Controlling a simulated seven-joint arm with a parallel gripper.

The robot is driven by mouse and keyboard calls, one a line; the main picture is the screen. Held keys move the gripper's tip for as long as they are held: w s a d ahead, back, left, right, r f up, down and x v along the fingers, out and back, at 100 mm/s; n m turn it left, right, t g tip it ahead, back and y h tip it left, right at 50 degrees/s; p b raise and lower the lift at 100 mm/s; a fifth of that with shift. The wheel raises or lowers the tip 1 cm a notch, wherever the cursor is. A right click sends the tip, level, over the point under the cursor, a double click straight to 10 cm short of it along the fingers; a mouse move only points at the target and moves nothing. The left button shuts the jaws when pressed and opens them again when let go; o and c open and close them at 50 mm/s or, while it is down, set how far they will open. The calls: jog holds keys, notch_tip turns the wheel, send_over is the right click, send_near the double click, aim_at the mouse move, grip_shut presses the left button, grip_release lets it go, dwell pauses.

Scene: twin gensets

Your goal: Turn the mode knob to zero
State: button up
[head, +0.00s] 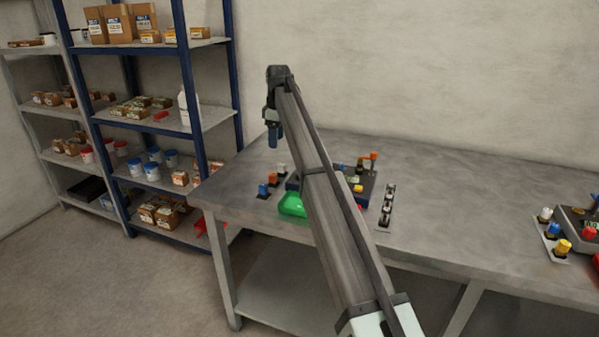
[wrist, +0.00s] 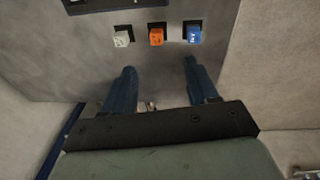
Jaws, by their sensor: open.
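Three knobs stand in a row on the left part of the bench: white (head: 281,169), orange (head: 273,179) and blue (head: 263,190). The wrist view shows the same row as white (wrist: 122,39), orange (wrist: 156,36) and blue (wrist: 194,34), each on a dark square base. Marks on them are too small to read, so I cannot tell which is the mode knob. My gripper (wrist: 160,68) is open and empty, its blue fingers apart and short of the row in the picture. In the head view my gripper (head: 274,136) hangs above the bench, touching no knob.
A dark genset panel (head: 368,184) with yellow and orange parts sits behind my arm, partly hidden. A green tray (head: 292,204) and a connector strip (head: 387,206) flank it. A second genset (head: 575,222) stands at right. The bench (head: 455,195) between is clear. Shelves (head: 170,117) stand left.

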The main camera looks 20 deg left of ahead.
jog(key=w+d+m+h, duration=0.1)
jog(key=w+d, duration=0.2)
jog(key=d, duration=0.4)
jog(key=shift+g, duration=0.4)
notch_tip(320, 180, down, 14)
jog(key=shift+d+r, duration=0.1)
jog(key=shift+r, duration=0.05)
jog(key=c, duration=1)
jog(key=shift+c, duration=0.2)
